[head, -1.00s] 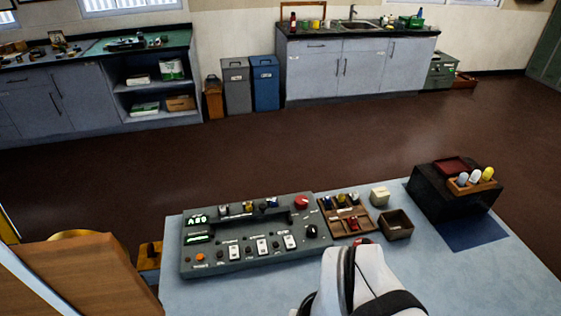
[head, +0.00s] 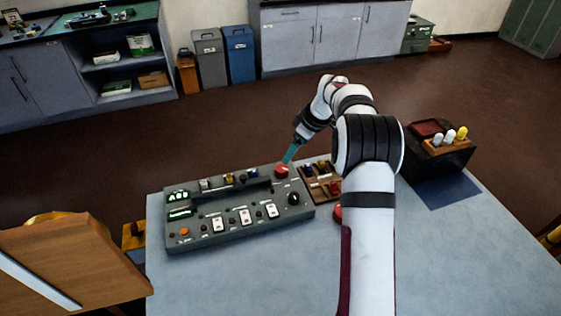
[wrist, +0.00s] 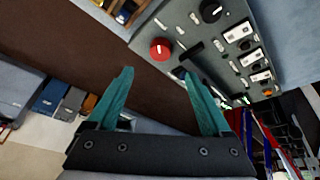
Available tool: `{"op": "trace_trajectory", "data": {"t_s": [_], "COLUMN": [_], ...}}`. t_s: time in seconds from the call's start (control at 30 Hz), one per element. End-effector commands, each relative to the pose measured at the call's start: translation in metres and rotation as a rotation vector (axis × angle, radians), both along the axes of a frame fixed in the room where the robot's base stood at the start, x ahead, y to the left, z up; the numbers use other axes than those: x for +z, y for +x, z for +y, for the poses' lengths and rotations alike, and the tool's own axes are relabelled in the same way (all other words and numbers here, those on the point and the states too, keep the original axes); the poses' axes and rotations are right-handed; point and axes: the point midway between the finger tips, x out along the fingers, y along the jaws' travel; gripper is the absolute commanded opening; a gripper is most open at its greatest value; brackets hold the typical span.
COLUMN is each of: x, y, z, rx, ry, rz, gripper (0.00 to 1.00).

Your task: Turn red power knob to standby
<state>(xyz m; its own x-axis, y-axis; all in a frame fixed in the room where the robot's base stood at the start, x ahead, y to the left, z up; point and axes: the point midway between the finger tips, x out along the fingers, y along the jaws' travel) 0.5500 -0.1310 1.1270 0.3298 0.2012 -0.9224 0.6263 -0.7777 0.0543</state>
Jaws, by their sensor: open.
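The red knob (head: 282,170) sits at the back right corner of the grey control panel (head: 209,225). In the wrist view the red knob (wrist: 160,49) shows a pale pointer mark and lies beyond the fingertips, between them. My gripper (head: 288,157) is just above and behind the knob in the head view, pointing down. In the wrist view its two teal fingers (wrist: 158,75) are apart with nothing between them. In the head view I cannot tell whether a finger touches the knob. The knob's label is too small to read.
A black knob (head: 293,198), white rocker switches (head: 245,215) and small levers sit on the same panel. A wooden tray (head: 322,186) with small parts stands right of it, partly behind my arm. A black box (head: 440,160) stands farther right. The front table surface is clear.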

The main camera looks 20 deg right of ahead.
Motion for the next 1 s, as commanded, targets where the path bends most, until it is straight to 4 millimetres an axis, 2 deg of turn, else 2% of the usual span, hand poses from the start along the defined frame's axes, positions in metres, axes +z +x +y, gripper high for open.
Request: {"op": "trace_trajectory", "data": {"t_s": [0.1,0.3,0.5,0.8,0.87,1.0], "x": [-0.036,-0.081,-0.099,-0.101,-0.101,-0.101], "y": [0.011,0.028,0.035,0.036,0.036,0.036], "z": [0.009,0.019,0.022,0.023,0.023,0.023], "rx": [0.002,0.0,-0.001,-0.002,-0.002,-0.001], "ry": [0.001,0.001,0.001,0.001,0.001,0.001], "rz": [0.005,0.004,0.001,0.0,0.0,0.001], "gripper": [0.83,0.83,0.83,0.83,0.74,0.49]}}
